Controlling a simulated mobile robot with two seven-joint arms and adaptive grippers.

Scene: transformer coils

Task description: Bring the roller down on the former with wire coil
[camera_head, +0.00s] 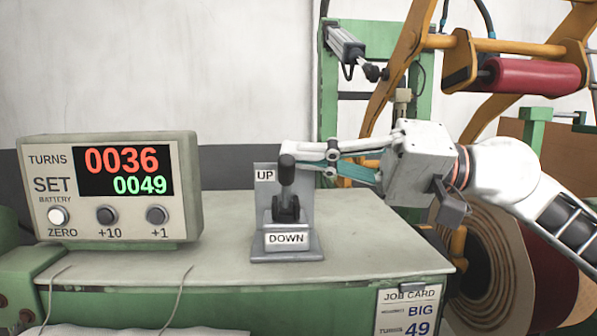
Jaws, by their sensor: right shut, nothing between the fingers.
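The red roller (535,77) is held on orange arms at the upper right, well above the large round wound coil (482,262) at the lower right. My right arm partly hides the coil, and the former inside it cannot be made out. A lever (286,180) with a dark knob stands on the bench in a grey bracket marked UP and DOWN, its handle pointing up towards the UP label. My right gripper (290,153) is shut and empty, its fingertips at the top of the knob; whether they touch it I cannot tell. My left gripper is out of view.
A counter box (110,190) stands at the left, reading TURNS 0036 and SET 0049, with buttons below. The bench top (370,235) is clear right of the lever. A job card (408,312) hangs on the front. A green frame (327,100) with a cylinder (345,42) stands behind.

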